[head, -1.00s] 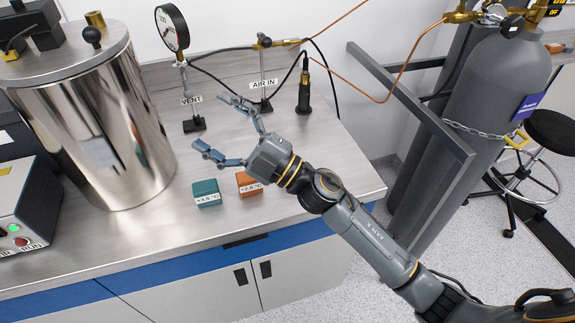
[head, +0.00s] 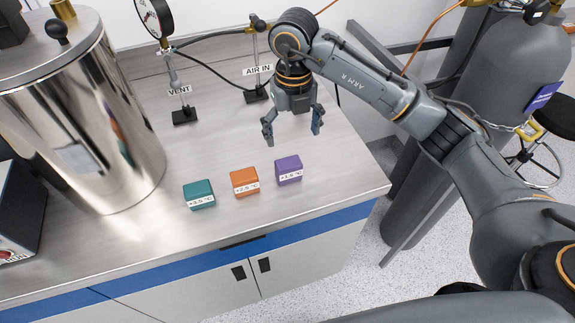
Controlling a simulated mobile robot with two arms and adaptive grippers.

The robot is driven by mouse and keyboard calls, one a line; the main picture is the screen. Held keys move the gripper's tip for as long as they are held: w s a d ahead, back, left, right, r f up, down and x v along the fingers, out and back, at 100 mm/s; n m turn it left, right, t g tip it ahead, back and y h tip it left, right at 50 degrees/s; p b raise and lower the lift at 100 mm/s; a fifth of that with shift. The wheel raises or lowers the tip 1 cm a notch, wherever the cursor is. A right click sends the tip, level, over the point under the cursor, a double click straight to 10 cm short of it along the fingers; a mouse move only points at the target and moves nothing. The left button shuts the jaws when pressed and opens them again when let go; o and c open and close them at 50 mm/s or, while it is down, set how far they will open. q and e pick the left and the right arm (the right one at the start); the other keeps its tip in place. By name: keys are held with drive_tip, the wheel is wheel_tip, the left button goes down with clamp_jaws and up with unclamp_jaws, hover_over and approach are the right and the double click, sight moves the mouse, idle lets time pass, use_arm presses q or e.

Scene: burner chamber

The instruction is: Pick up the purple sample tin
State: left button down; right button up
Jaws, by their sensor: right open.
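The purple sample tin (head: 289,167) is a small box with a white label on its front. It stands on the bench at the right end of a row of three tins. My right gripper (head: 293,139) is open and empty, pointing down above the bench. In the picture its fingertips are just above the purple tin, apart from it; the exact height and depth gap are hard to tell. My left gripper is not in view.
An orange tin (head: 244,181) and a teal tin (head: 199,194) stand left of the purple one. A shiny metal vessel (head: 90,125) is at the left. The VENT stand (head: 184,115) and AIR IN stand (head: 256,94) are behind. The bench's right edge is close by.

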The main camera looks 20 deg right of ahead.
sight(288, 162)
wheel_tip(288, 162, down, 7)
drive_tip(key=shift+r+p, duration=0.1)
drive_tip(key=shift+p, duration=0.6)
drive_tip(key=shift+s+a+f+p, duration=0.15)
drive_tip(key=shift+a+f+p, duration=0.1)
drive_tip(key=shift+f+p, duration=0.3)
drive_tip(key=f, duration=0.1)
drive_tip(key=f+p, duration=0.1)
drive_tip(key=f, duration=0.1)
drive_tip(key=shift+a+f, duration=0.25)
drive_tip(key=shift+f, duration=0.55)
drive_tip(key=shift+c, duration=0.2)
drive_tip(key=c, duration=1.2)
drive_tip(key=shift+r, duration=0.1)
drive_tip(key=shift+c, duration=0.2)
